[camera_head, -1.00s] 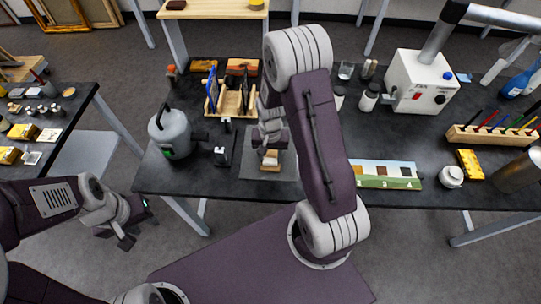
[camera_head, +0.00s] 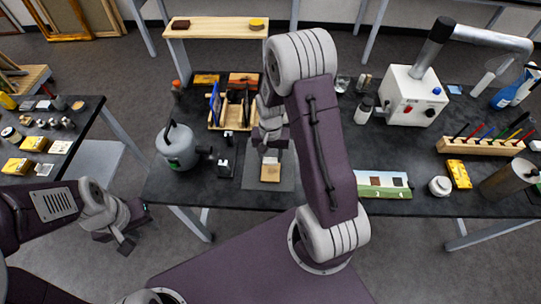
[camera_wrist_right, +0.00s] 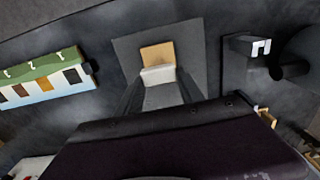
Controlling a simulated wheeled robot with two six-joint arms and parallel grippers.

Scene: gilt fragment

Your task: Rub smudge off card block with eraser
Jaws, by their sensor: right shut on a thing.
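The card block (camera_head: 270,173) is a small tan block lying on a grey mat (camera_head: 254,184) on the dark table. It also shows in the right wrist view (camera_wrist_right: 157,53). No smudge can be made out on it. My right gripper (camera_head: 271,152) is over the far side of the block, shut on a white eraser (camera_wrist_right: 158,74). In the right wrist view the eraser sits between the fingers against the block's near edge, overlapping it in the picture; contact cannot be told. My left gripper (camera_head: 137,226) hangs off the table's front, its fingers apart and empty.
Left of the mat stand a grey kettle-like vessel (camera_head: 177,147) and a small black stand (camera_head: 225,160). A wooden rack (camera_head: 230,118) is behind. A numbered sample strip (camera_head: 382,184) and a white jar (camera_head: 440,186) lie to the right.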

